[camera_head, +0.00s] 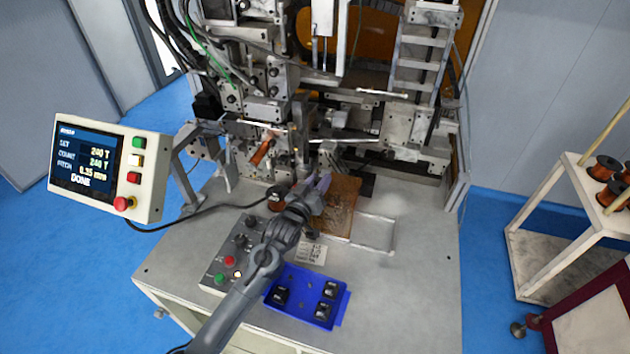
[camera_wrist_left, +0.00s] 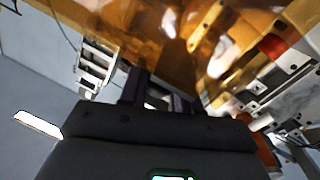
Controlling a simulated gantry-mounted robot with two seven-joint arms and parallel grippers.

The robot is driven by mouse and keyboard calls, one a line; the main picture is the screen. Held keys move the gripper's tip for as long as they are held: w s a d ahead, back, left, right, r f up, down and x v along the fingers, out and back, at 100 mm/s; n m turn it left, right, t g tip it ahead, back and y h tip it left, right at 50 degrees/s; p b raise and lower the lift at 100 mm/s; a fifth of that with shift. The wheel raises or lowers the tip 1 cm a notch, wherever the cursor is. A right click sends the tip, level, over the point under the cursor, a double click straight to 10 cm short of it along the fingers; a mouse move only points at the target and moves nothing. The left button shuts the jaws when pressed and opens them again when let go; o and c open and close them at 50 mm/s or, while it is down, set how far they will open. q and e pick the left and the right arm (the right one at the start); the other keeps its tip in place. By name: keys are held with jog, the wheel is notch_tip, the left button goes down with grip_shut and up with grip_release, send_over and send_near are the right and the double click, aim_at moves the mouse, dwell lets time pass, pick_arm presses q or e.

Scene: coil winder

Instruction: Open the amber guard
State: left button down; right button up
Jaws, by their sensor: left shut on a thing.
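The amber guard (camera_head: 342,207) is a see-through amber panel low at the front of the winding machine, above the grey table. In the left wrist view the amber guard (camera_wrist_left: 135,35) spans the top of the picture, close to the fingers. My left gripper (camera_head: 322,184) is at the guard's left side in the head view, shut on the guard. In the left wrist view its dark fingers (camera_wrist_left: 157,95) point up toward the amber sheet. The exact grip point is hidden by the gripper. My right gripper is not in view.
A blue tray (camera_head: 341,322) with several black parts lies at the table front. A control box (camera_head: 230,262) sits beside my left arm. A display panel (camera_head: 107,168) reading DONE stands left. A copper-coloured coil (camera_head: 261,152) is on the machine. The table's right side is clear.

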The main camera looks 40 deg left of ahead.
aim_at(354, 198)
pick_arm(q)
jog(key=w+d, duration=0.1)
jog(key=d, duration=0.2)
jog(key=w+d, duration=0.1)
jog(key=d, duration=0.2)
jog(key=w+d, duration=0.1)
jog(key=d, duration=0.2)
jog(key=shift+w+d, duration=0.4)
jog(key=c, duration=0.8)
grip_release()
jog(key=shift+c, duration=0.2)
jog(key=v, duration=1)
jog(key=shift+s, duration=0.4)
